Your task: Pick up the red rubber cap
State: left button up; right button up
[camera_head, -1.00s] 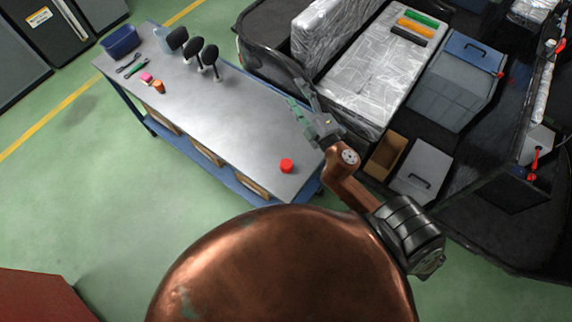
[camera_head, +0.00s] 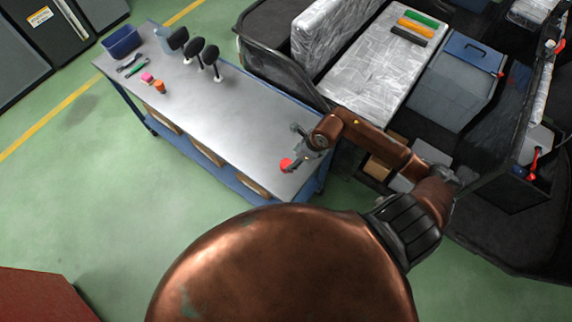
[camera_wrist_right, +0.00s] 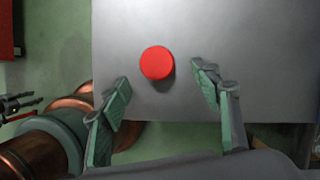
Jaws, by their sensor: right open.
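The red rubber cap (camera_head: 286,165) lies on the grey tabletop (camera_head: 225,110) near the table's near right end. In the right wrist view the cap (camera_wrist_right: 157,63) is a round red disc, ahead of the open fingers and roughly between their lines. My right gripper (camera_head: 296,148) is right beside the cap in the head view and partly overlaps it. In the right wrist view my right gripper (camera_wrist_right: 162,92) is open with nothing between its fingertips. I cannot tell its exact height above the table. My left gripper does not show in the head view.
At the table's far end are a blue bin (camera_head: 121,42), several black-headed items (camera_head: 194,48), and pink (camera_head: 147,77) and orange (camera_head: 159,87) caps. A cart with a wrapped box (camera_head: 365,65) and a grey-blue case (camera_head: 455,85) stands to the right. The tabletop around the red cap is clear.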

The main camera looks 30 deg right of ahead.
aim_at(287, 163)
jog(key=x, duration=0.6)
jog(key=shift+w+a+f, duration=0.15)
jog(key=shift+a, duration=0.2)
jog(key=shift+c, duration=0.7)
jog(key=c, duration=0.9)
